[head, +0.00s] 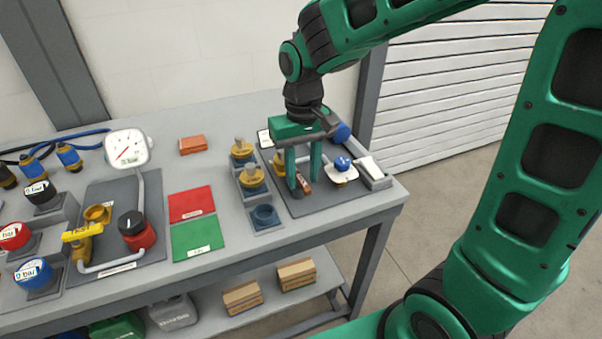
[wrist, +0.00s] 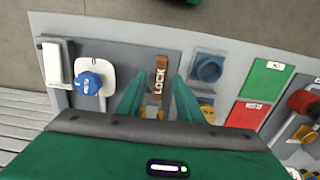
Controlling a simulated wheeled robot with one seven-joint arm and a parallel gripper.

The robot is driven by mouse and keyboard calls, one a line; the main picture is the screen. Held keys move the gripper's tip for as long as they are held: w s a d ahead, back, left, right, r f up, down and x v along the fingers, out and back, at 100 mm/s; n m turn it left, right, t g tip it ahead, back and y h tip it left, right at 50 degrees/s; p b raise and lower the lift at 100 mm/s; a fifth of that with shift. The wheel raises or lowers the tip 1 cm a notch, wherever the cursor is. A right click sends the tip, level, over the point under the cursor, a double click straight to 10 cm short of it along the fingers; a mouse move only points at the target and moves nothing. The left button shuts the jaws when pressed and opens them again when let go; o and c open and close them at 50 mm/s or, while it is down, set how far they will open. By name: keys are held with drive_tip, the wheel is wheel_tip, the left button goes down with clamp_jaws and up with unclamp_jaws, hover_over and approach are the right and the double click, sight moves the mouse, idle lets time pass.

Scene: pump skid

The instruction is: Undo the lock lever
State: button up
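The lock lever (wrist: 159,80) is a short brown bar marked LOCK in the wrist view. It stands on the grey panel (wrist: 130,56), and its near end is partly hidden by my gripper's body. In the head view the lever (head: 305,186) shows low between my fingers. My gripper (wrist: 158,88) is open, with one green finger on each side of the lever. In the wrist view gaps show between the lever and both fingers. In the head view my gripper (head: 304,180) points down at the panel; whether the tips touch it I cannot tell.
A blue knob on a white plate (head: 342,172) and a white block (head: 370,168) sit right of my gripper. Yellow-topped fittings (head: 251,177) and a blue socket (head: 265,216) stand left. Red (head: 191,204) and green (head: 197,238) mats lie further left, with a gauge (head: 127,148) beyond.

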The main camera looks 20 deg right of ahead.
drive_tip(key=shift+f, duration=0.25)
clamp_jaws()
